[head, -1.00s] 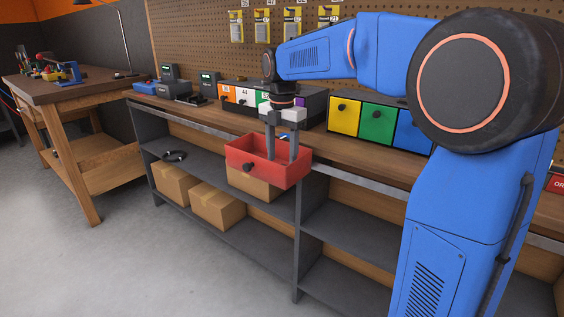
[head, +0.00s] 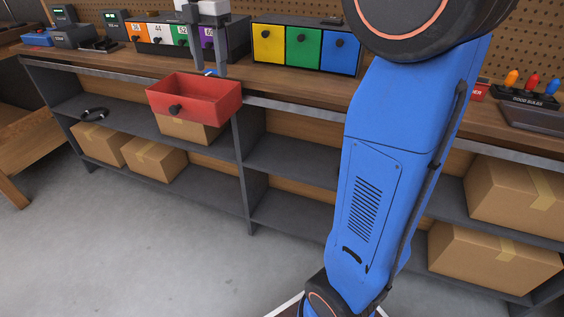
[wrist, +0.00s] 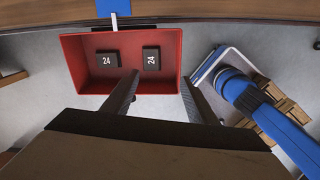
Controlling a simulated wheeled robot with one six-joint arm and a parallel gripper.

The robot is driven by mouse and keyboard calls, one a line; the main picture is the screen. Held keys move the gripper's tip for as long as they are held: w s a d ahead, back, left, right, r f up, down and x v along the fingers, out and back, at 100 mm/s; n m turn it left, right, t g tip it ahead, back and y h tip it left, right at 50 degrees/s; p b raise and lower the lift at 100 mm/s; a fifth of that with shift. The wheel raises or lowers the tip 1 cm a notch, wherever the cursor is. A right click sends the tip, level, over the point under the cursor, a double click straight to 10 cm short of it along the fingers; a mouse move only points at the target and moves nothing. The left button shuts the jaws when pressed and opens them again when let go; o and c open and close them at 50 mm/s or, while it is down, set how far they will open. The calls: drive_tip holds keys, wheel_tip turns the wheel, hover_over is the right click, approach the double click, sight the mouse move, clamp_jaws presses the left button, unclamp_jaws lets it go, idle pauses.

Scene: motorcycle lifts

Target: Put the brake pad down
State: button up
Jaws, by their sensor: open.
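Two dark pads marked 24 lie in the open red drawer (wrist: 75,72). The left pad (wrist: 107,60) and the right pad (wrist: 152,58) lie flat, apart from each other. My gripper (wrist: 160,78) is open and empty, its fingers spread, with the right pad just beyond the gap between the tips. In the head view my gripper (head: 210,74) hangs at the back edge of the red drawer (head: 192,104), tips about rim height. The pads are hidden by the drawer's front there.
A drawer unit with yellow (head: 268,44), green and blue fronts stands on the bench to the right. Cardboard boxes (head: 155,160) sit on the shelves below. The floor in front is clear.

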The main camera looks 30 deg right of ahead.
drive_tip(key=s+d+f+m+t, duration=0.1)
drive_tip(key=s+f+m, duration=0.5)
drive_tip(key=s, duration=0.4)
drive_tip(key=s+d+f+m+t, duration=0.2)
drive_tip(key=s+f+m, duration=0.5)
drive_tip(key=s+m, duration=0.2)
drive_tip(key=s+d+f+m+t, duration=0.1)
drive_tip(key=s+d+f+m, duration=0.1)
drive_tip(key=s+f+m, duration=0.5)
drive_tip(key=s+m, duration=0.1)
drive_tip(key=s, duration=0.2)
drive_tip(key=shift+s+d, duration=0.25)
drive_tip(key=shift+s, duration=0.15)
